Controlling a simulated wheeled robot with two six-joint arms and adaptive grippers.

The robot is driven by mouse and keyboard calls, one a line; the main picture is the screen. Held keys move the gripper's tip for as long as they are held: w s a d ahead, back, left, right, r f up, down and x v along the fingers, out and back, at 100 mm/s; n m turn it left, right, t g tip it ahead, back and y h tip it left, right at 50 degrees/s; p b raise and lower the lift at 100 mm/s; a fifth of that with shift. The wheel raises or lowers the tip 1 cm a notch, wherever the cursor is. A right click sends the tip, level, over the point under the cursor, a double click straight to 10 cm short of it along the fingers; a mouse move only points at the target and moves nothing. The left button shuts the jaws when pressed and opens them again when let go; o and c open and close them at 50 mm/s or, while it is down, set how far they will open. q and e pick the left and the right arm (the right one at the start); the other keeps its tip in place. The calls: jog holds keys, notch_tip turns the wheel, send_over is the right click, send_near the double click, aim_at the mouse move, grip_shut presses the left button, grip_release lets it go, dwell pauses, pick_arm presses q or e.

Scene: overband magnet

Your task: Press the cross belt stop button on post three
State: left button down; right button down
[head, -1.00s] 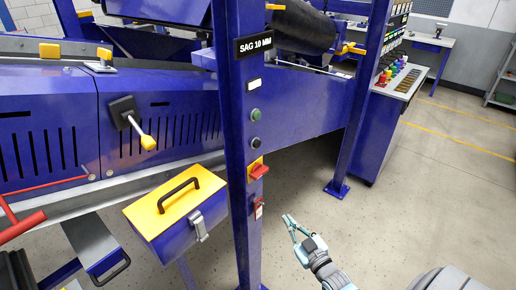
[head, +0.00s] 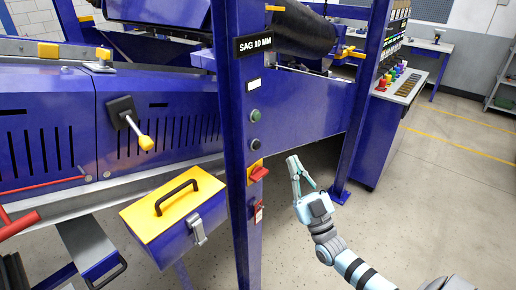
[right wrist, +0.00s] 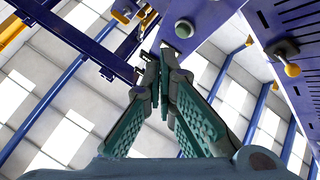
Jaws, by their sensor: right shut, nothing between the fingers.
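The blue post (head: 240,190) with a "SAG 10 MM" sign stands in the middle of the head view. On its face are a green round button (head: 255,115), a dark round button (head: 255,144) below it, and a red handle on a yellow plate (head: 258,171) lower down. No button lettering is readable. My right gripper (head: 297,170) is shut and empty, right of the post and apart from it, about level with the red handle. In the right wrist view, its teal fingers (right wrist: 158,62) point up, with a green round button (right wrist: 184,29) beyond. My left gripper is out of view.
A blue box with a yellow lid (head: 172,207) sits left of the post. A yellow-tipped lever (head: 145,142) sticks out from the blue machine panel. A second blue post (head: 352,150) and a control console (head: 405,85) stand at right. The floor on the right is clear.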

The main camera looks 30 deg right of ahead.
aim_at(257, 146)
jog(key=w+a+b, duration=0.2)
jog(key=w+b, duration=0.3)
jog(key=w, duration=0.2)
jog(key=shift+w+a, duration=0.15)
jog(key=shift+w, duration=0.15)
jog(key=shift+w+f, duration=0.1)
jog(key=shift+w, duration=0.05)
dwell(1.0)
jog(key=shift+w+a, duration=0.15)
jog(key=shift+w, duration=0.15)
jog(key=shift+w+a+b, duration=0.15)
jog(key=shift+w+b, duration=0.35)
jog(key=shift+b, duration=0.15)
dwell(0.5)
dwell(0.3)
jog(key=shift+s+d+p, duration=0.3)
jog(key=shift+s+p, duration=0.55)
jog(key=shift+s, duration=0.05)
